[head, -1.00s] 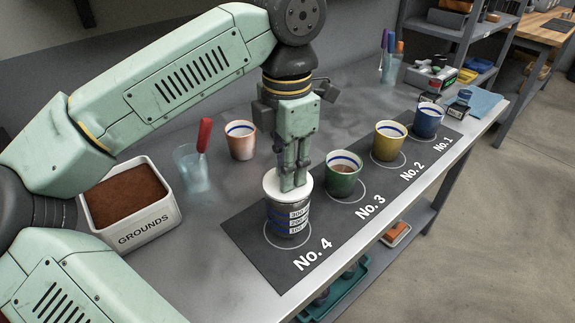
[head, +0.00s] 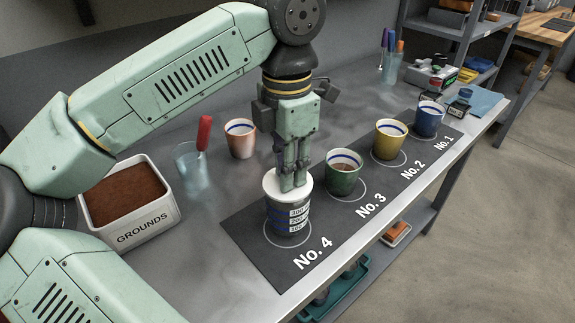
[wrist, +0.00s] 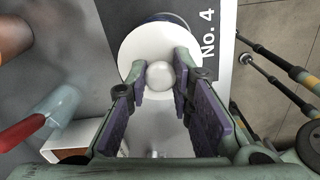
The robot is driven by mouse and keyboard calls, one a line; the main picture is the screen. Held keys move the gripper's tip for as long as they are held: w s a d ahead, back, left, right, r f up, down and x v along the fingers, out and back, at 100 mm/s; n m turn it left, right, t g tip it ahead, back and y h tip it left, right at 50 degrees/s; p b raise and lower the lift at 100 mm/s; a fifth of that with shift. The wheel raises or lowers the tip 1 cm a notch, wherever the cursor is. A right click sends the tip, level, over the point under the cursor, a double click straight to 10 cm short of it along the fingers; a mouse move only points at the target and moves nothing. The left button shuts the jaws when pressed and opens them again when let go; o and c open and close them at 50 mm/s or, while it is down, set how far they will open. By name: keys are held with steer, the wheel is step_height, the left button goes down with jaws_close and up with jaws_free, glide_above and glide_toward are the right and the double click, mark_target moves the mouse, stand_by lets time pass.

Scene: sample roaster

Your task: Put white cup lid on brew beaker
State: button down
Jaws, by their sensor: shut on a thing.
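The brew beaker (head: 290,216) is clear with blue bands and volume marks. It stands upright in the No. 4 ring of the dark mat. The white cup lid (head: 273,186) lies across the top of the beaker and appears to touch its rim. In the wrist view the lid (wrist: 135,50) is a white disc with a round knob (wrist: 159,75). My gripper (head: 294,186) points down from above, shut on the lid's knob; its fingertips (wrist: 160,76) flank the knob.
A green cup (head: 343,178) stands close right of the beaker, with yellow (head: 389,141) and blue (head: 428,121) cups beyond. A pink cup (head: 240,141), a clear glass with a red-handled tool (head: 192,163) and the grounds bin (head: 145,237) are left. The bench's front edge is near.

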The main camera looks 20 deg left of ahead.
stand_by(0.4)
steer(key=c, duration=1.3)
jaws_free()
steer(key=shift+f, duration=0.1)
steer(key=shift+c, duration=0.2)
step_height(320, 180, up, 8)
steer(key=shift+f, duration=0.2)
